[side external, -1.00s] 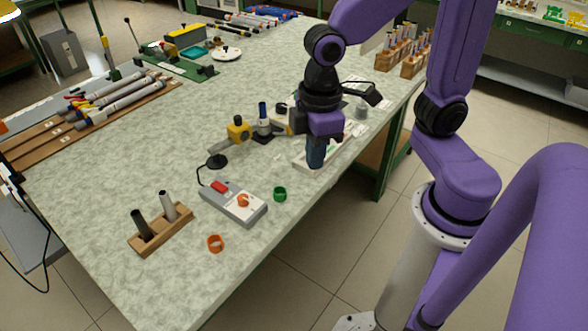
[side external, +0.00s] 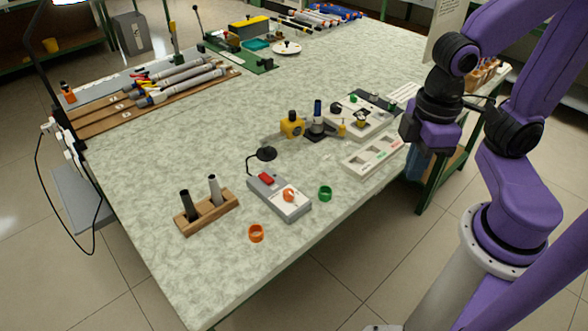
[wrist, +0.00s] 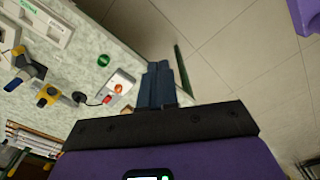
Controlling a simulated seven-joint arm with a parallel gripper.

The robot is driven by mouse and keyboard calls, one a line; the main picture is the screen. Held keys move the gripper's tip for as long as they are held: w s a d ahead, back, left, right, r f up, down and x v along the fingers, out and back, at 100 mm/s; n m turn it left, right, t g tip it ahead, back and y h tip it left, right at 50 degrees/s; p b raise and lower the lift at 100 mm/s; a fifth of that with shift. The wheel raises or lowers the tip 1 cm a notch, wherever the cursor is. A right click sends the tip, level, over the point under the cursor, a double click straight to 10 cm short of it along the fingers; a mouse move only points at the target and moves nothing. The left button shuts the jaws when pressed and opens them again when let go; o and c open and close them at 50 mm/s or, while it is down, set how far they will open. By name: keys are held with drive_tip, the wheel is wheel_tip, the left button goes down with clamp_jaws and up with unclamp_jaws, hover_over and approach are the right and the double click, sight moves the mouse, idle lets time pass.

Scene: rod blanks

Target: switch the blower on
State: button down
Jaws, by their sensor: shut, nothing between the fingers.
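A grey box (side external: 279,196), which I take to be the blower control, lies near the table's front edge. It has a red switch (side external: 266,178) and an orange knob or ring (side external: 289,195) on top. A black round head on a thin bent stem (side external: 265,154) stands at its far end. I cannot tell the switch's position. The box also shows in the wrist view (wrist: 121,88), ahead and left of my fingers. My gripper (side external: 414,177) is shut and empty, right of the table's edge and well away from the box. In the wrist view its dark blue fingers (wrist: 158,68) are together.
A green ring (side external: 325,194) and an orange ring (side external: 256,233) lie near the box. A wooden block with two upright rods (side external: 207,212) stands to its left. A white compartment tray (side external: 371,157) and a yellow-and-black fixture (side external: 292,124) lie behind.

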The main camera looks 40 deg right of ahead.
drive_tip(key=w+a+m, duration=0.5)
drive_tip(key=w+m, duration=0.3)
drive_tip(key=w, duration=0.2)
drive_tip(key=m, duration=2.1)
hover_over(270, 179)
wheel_tip(270, 179, down, 10)
drive_tip(key=shift+w+a+r, duration=0.1)
wheel_tip(270, 179, down, 14)
